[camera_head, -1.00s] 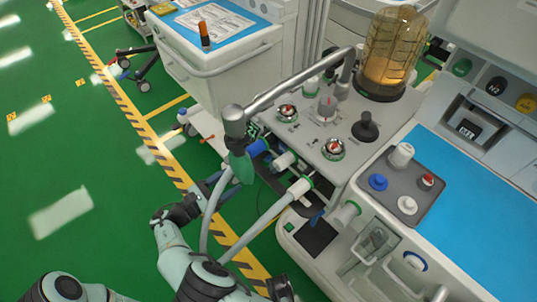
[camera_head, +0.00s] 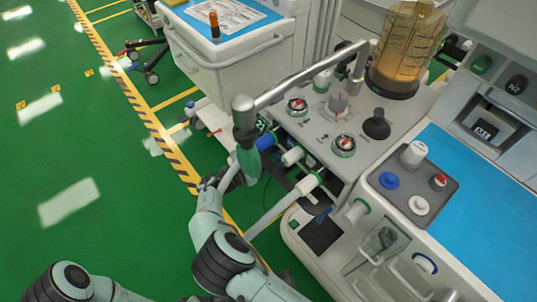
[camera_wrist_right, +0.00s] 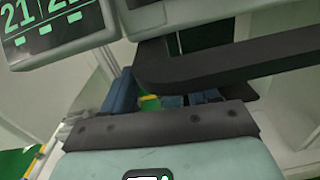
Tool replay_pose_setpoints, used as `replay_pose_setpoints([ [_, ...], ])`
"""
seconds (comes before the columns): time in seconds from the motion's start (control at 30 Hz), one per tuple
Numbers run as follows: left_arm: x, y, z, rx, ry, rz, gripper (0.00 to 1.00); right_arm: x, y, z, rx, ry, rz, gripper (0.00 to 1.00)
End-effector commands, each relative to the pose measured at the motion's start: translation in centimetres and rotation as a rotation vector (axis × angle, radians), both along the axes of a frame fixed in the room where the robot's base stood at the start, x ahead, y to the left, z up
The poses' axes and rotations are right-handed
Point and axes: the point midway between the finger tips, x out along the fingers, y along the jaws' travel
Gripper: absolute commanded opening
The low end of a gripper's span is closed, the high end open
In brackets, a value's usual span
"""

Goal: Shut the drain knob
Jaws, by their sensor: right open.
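I cannot pick out the drain knob for certain. A blue cylindrical part (camera_head: 267,141) sticks out of the machine's left side, beside white port ends (camera_head: 291,156). My left gripper is out of view.
A grey hose (camera_head: 270,218) runs below the ports. A white cart (camera_head: 225,60) stands behind; the green floor at left is clear.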

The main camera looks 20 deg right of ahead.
Motion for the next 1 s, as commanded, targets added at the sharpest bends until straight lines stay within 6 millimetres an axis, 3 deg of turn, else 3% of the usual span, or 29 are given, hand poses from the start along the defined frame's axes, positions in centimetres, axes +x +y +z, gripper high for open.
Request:
replay_pose_setpoints([
  [0.17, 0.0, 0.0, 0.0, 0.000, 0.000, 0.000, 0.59, 0.0, 0.0, 0.0, 0.000, 0.000, 0.000, 0.59],
  [0.33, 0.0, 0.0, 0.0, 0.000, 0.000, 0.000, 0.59, 0.0, 0.0, 0.0, 0.000, 0.000, 0.000, 0.04],
  [0.5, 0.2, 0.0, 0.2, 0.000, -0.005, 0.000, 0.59, 0.0, 0.0, 0.1, 0.007, -0.019, 0.000, 0.03],
  [0.8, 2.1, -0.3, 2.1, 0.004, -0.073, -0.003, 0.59, 0.0, 0.0, 0.1, 0.080, -0.220, 0.000, 0.03],
  [1.0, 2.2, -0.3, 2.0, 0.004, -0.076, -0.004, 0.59, 0.0, 0.0, 0.0, 0.086, -0.235, 0.000, 0.03],
])
